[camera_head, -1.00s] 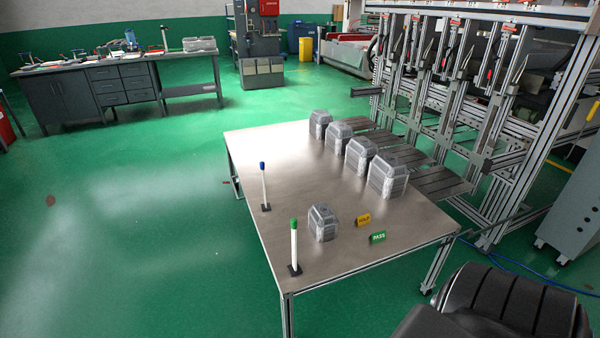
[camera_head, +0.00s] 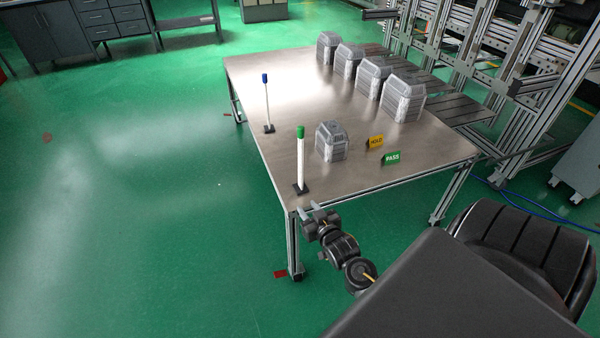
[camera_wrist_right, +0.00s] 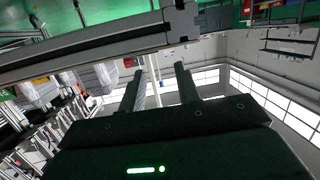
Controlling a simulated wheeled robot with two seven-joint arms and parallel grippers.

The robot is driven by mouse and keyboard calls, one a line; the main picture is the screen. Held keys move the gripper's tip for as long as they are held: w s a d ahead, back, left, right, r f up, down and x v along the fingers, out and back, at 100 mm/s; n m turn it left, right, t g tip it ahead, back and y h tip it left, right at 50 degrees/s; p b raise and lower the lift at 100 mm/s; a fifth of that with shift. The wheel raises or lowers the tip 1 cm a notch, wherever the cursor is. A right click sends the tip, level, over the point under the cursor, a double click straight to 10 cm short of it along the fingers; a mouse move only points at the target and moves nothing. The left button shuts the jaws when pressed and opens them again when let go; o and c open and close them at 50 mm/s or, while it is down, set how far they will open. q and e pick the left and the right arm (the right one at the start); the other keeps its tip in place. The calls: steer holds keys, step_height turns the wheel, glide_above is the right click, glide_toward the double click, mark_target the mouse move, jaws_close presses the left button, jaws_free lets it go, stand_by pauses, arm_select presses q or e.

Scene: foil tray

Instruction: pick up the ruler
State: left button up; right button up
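I cannot make out a ruler in either view. My right gripper (camera_head: 312,208) is beside the near left corner of the metal table (camera_head: 370,178), seen from the head. In the right wrist view its two fingers (camera_wrist_right: 160,85) stand apart with nothing between them, and the table's edge frame crosses close in front of them. My left gripper is not in view.
Several clear ribbed containers (camera_head: 403,98) line the table's far right side; another container (camera_head: 331,141) stands nearer. A green-capped post (camera_head: 300,160), a blue-capped post (camera_head: 266,100), a yellow HOLD sign (camera_head: 376,141) and a green PASS sign (camera_head: 391,158) stand on the table.

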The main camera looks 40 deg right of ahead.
steer(key=t+h+b, duration=0.1)
steer(key=t, duration=0.1)
glide_toward(302, 169)
steer(key=shift+m, duration=0.4)
steer(key=shift+b+x, duration=0.5)
steer(key=shift+x, duration=2.95)
steer(key=x, duration=0.3)
steer(key=shift+w+d+b, duration=0.15)
steer(key=shift+w+b, duration=0.15)
steer(key=shift+w+d, duration=0.15)
steer(key=shift+w, duration=0.35)
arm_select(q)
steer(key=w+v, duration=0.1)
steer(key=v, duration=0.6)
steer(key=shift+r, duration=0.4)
arm_select(e)
steer(key=shift+c, duration=0.7)
jaws_close()
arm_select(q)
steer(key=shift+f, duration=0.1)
